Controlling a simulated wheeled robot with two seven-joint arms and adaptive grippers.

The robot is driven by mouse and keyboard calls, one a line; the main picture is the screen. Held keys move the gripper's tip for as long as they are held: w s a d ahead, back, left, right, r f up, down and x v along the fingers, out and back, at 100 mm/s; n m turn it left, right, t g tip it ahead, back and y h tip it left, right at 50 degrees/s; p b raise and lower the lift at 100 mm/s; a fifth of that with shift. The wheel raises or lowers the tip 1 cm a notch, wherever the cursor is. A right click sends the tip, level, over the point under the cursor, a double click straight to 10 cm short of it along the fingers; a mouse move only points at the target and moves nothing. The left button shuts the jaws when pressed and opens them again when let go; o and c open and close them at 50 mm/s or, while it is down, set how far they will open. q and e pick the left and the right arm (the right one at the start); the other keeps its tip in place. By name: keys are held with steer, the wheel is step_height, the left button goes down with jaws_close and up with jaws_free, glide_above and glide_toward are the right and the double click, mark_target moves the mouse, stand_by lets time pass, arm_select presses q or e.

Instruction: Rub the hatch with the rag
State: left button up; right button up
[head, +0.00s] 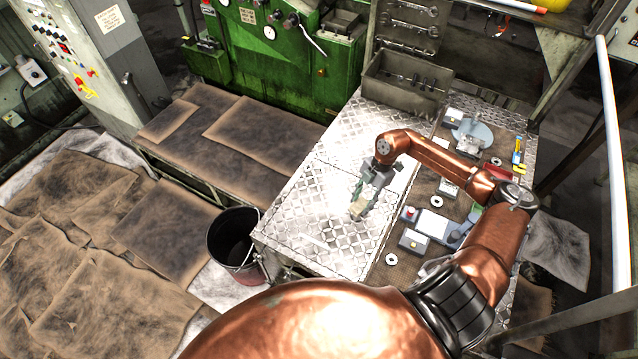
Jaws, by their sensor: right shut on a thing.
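The hatch (312,205) is a panel of bright diamond-plate metal set in the top of the workbench, with thin seams along its edges. My right gripper (364,203) points down over the right part of the hatch. I cannot tell whether the rag touches the metal. The gripper hides part of the rag and of the plate behind it. My left gripper is not in view.
A black bucket (232,238) stands left of the bench. A metal bin (402,84) sits at the bench's back. Gauges and small tools, including a grey-blue device (433,222), lie on a brown mat at right. The plate left of my gripper is clear.

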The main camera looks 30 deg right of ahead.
steer(key=shift+w+d+r, duration=0.1)
steer(key=shift+w+r, duration=0.05)
steer(key=shift+r, duration=0.5)
steer(key=shift+r+p, duration=0.3)
steer(key=shift+p, duration=0.25)
steer(key=shift+r+p, duration=0.55)
steer(key=shift+r, duration=0.25)
steer(key=shift+r+p, duration=0.85)
steer(key=shift+r, duration=0.55)
